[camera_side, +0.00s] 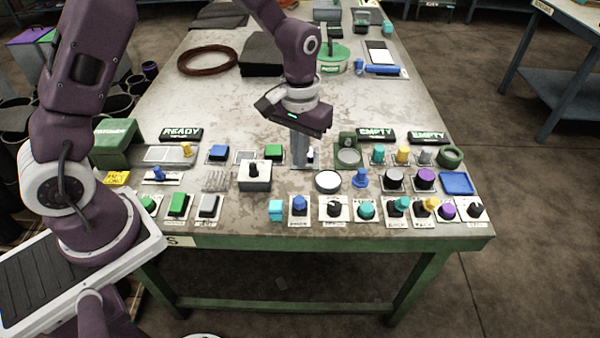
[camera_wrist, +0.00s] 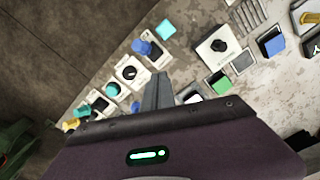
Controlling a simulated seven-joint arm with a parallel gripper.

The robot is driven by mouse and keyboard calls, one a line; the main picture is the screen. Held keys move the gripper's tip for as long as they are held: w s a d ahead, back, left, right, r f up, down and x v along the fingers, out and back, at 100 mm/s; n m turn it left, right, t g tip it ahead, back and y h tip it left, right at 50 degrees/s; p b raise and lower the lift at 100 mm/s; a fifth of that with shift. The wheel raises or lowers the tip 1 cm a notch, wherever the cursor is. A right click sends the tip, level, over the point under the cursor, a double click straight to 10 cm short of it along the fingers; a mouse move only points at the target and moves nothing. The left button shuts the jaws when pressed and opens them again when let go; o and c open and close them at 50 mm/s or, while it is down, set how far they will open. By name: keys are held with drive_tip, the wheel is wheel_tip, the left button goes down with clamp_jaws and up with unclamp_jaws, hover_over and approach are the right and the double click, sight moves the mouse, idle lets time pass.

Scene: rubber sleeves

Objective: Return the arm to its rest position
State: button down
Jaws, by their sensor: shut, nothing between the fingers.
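My gripper (camera_side: 300,163) hangs fingers down over the middle of the table, near a small white-and-dark switch (camera_side: 311,155) in the side view. Its two grey fingers are together with nothing between them. In the wrist view the closed fingers (camera_wrist: 158,90) show above the purple hand, whose body hides the lower part of that picture. I cannot tell whether the fingertips touch the table.
The green-framed table (camera_side: 230,70) carries rows of knobs, buttons and switches along its front. A white box with a black knob (camera_side: 255,175) stands left of my gripper, and a green holder (camera_side: 347,150) stands right.

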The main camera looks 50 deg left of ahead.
drive_tip(key=shift+r, duration=0.5)
drive_tip(key=shift+r, duration=0.15)
drive_tip(key=s+a+r+m+t, duration=0.15)
drive_tip(key=s+r, duration=0.45)
drive_tip(key=r, duration=0.6)
drive_tip(key=s+r+t, duration=0.2)
drive_tip(key=s+r, duration=0.1)
drive_tip(key=s, duration=0.5)
drive_tip(key=s+a+r+m+t, duration=0.1)
drive_tip(key=s+r+t, duration=0.1)
drive_tip(key=s, duration=0.6)
drive_tip(key=shift+v, duration=0.8)
drive_tip(key=shift+w+m, duration=0.1)
drive_tip(key=shift+m, duration=0.15)
